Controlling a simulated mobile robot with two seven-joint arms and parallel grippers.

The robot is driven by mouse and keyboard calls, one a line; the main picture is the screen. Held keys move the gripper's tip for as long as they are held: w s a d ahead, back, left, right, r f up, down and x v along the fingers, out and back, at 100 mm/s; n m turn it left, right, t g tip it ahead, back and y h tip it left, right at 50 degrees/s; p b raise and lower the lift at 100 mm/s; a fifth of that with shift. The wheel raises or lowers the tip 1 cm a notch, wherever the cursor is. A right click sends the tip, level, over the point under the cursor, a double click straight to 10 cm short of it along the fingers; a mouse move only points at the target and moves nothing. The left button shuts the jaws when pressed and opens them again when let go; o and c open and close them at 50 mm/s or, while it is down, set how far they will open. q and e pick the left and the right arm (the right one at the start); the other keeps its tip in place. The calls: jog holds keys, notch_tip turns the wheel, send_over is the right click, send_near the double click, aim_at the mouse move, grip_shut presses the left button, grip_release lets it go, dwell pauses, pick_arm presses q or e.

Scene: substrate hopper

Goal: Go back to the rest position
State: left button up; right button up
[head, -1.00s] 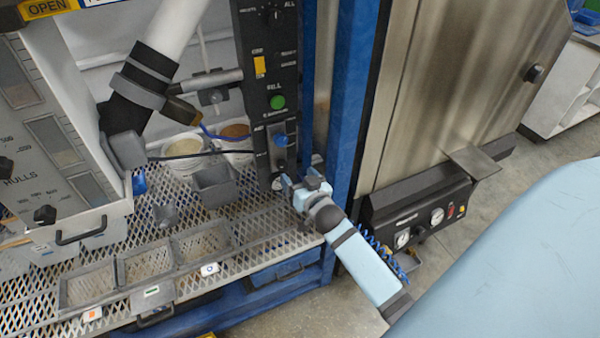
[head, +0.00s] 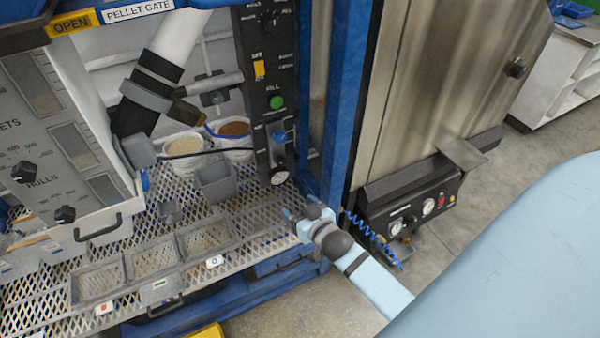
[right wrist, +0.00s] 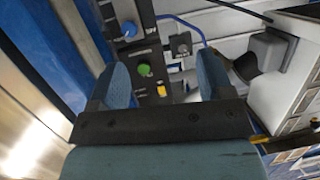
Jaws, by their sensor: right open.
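My right gripper (head: 306,213) is open and empty, in front of the lower end of the black control panel (head: 268,100). In the head view it is over the right front part of the mesh shelf, near the blue post. In the right wrist view its two fingers (right wrist: 162,80) stand wide apart. The panel's green button (right wrist: 145,69) and yellow switch (right wrist: 161,89) show between them, beyond the gripper. The panel also has a blue knob (head: 279,137) and a small gauge (head: 279,177). My left gripper does not show.
The blue post (head: 352,110) stands close beside my right gripper. A steel cabinet (head: 430,90) with gauges is to its right. Wire-mesh bins (head: 100,281) line the shelf front. Two tubs (head: 184,146) and a grey scoop bin (head: 216,180) stand behind. Open floor (head: 285,320) lies in front.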

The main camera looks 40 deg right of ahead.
dwell(0.3)
pick_arm(q)
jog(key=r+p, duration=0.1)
jog(key=p, duration=0.2)
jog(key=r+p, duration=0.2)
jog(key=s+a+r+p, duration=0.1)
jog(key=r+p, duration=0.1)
jog(key=p, duration=0.1)
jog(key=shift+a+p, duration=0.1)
jog(key=shift+p, duration=0.2)
pick_arm(e)
jog(key=s+a+r+n+g+y, duration=0.2)
jog(key=s+a+n+g+y, duration=0.2)
jog(key=s+a, duration=0.8)
jog(key=s, duration=0.4)
jog(key=shift+r, duration=0.15)
